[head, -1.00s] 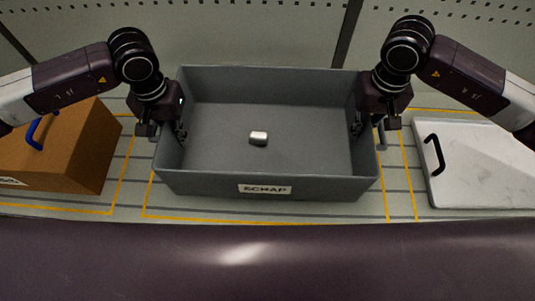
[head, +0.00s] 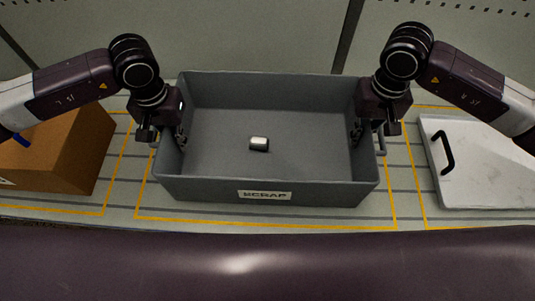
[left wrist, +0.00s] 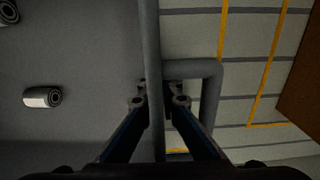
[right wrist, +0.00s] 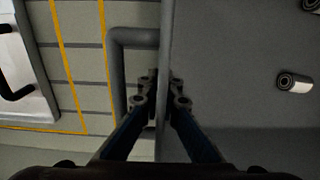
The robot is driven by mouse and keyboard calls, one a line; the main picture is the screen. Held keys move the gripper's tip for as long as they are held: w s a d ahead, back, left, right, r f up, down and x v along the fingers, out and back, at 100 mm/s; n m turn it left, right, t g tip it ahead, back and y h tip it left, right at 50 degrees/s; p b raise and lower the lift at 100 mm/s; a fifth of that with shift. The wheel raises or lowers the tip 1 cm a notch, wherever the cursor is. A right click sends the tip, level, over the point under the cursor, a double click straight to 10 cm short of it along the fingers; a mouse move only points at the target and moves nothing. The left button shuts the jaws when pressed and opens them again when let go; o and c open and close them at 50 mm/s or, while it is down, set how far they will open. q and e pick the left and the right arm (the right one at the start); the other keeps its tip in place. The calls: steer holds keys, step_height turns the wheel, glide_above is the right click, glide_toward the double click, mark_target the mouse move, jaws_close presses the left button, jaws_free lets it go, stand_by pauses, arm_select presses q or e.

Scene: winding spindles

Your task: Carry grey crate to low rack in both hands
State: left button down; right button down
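The grey crate (head: 309,190), with a "SCRAP" label on its front wall, is level in the middle of the head view. My left gripper (head: 167,137) is shut on its left wall, and my right gripper (head: 370,137) on its right wall. In the left wrist view my fingers (left wrist: 160,97) pinch the wall from both sides beside the handle (left wrist: 212,90). In the right wrist view the fingers (right wrist: 163,95) do the same beside the other handle (right wrist: 120,75). A small metal cylinder (head: 259,144) lies inside. The crate's underside is hidden.
Below and around the crate is a pale slatted surface (head: 408,185) with yellow outlines. A brown box (head: 60,150) stands at the left and a white panel with a black handle (head: 490,165) at the right. A perforated wall (head: 250,35) is behind.

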arm_select(q)
steer(key=shift+f, duration=0.25)
arm_select(e)
steer(key=shift+f, duration=0.25)
arm_select(q)
steer(key=c, duration=2.2)
jaws_free()
steer(key=shift+r, duration=0.1)
arm_select(e)
steer(key=c, duration=2.2)
jaws_free()
steer(key=shift+r, duration=0.1)
arm_select(q)
steer(key=shift+o, duration=0.2)
steer(key=shift+a, duration=0.1)
arm_select(e)
steer(key=shift+o, duration=0.2)
steer(key=shift+d, duration=0.1)
arm_select(q)
steer(key=shift+r, duration=0.1)
arm_select(e)
steer(key=shift+r, duration=0.1)
